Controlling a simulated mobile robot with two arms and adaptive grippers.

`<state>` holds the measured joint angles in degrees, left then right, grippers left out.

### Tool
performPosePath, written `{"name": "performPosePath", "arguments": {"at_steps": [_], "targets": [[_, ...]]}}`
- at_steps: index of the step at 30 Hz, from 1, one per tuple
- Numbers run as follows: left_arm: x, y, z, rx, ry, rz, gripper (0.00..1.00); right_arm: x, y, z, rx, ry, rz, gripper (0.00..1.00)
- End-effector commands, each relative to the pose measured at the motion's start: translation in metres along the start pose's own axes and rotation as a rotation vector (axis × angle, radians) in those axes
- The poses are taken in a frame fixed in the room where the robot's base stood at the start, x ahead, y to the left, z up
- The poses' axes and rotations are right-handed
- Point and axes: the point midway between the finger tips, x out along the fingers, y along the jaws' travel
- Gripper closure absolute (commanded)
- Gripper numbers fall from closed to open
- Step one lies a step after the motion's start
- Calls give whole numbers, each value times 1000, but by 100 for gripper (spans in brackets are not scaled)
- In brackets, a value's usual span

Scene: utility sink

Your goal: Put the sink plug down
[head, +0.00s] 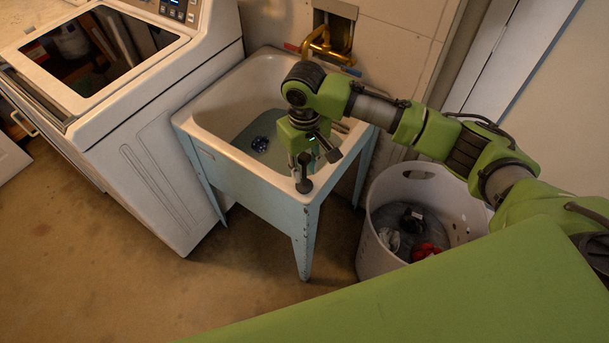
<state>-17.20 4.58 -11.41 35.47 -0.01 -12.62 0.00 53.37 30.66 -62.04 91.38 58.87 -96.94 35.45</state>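The utility sink (240,165) has a white basin and pale blue outer walls on legs. A small dark round thing with a blue tint (260,144) is in the basin, left of my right gripper; I cannot tell whether it is the sink plug or the drain. My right gripper (319,170) points down at the basin's right front side, near the rim. The gripper and arm hide part of the basin's right side. My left gripper is not in view.
A brass faucet (325,47) is on the wall behind the sink. A white washing machine (150,140) stands close on the left. A white basket (373,235) with clothes stands at the right. The floor in front is clear.

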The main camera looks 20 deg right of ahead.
Motion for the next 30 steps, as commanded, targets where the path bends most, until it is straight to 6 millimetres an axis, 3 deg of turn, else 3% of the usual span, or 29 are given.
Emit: {"name": "performPosePath", "arguments": {"at_steps": [6,12,18,30], "targets": [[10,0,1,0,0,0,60,-50,0,-1,-1,6,-1,76],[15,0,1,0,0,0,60,-82,-1,-1,0,3,-1,76],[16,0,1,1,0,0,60,-94,-1,0,0,0,-1,76],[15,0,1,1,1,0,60,-95,0,0,0,0,-1,76]]}}
